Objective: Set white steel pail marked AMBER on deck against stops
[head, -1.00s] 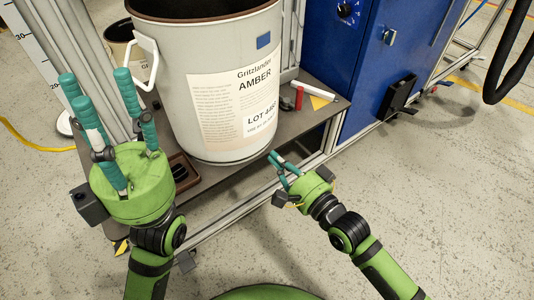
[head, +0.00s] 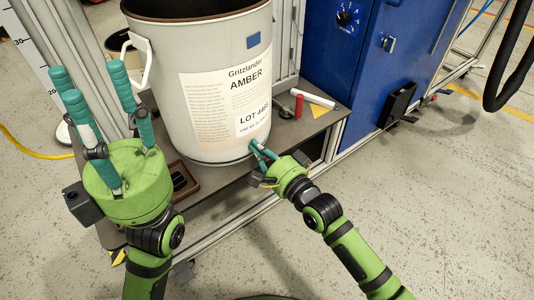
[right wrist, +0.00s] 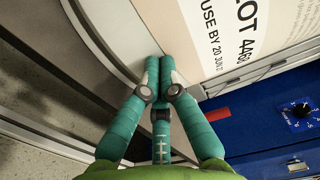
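The white steel pail (head: 190,100) marked AMBER stands upright on the grey deck (head: 222,178). It is open at the top, and a white side handle shows at its left. My right gripper (head: 259,147) has its fingers closed together, with the tips at the lower front right of the pail. In the right wrist view these tips (right wrist: 162,68) appear to touch the pail wall (right wrist: 125,30) below its label. My left gripper (head: 102,92) is open and empty, fingers pointing up, left of the pail. I cannot make out the stops; the pail hides the deck behind it.
A red cylinder (head: 299,105) and a white marker-like stick (head: 319,99) lie on the deck right of the pail. A brown tray (head: 184,182) is at its front left. A blue cabinet (head: 345,65) stands behind right. Posts rise behind the pail.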

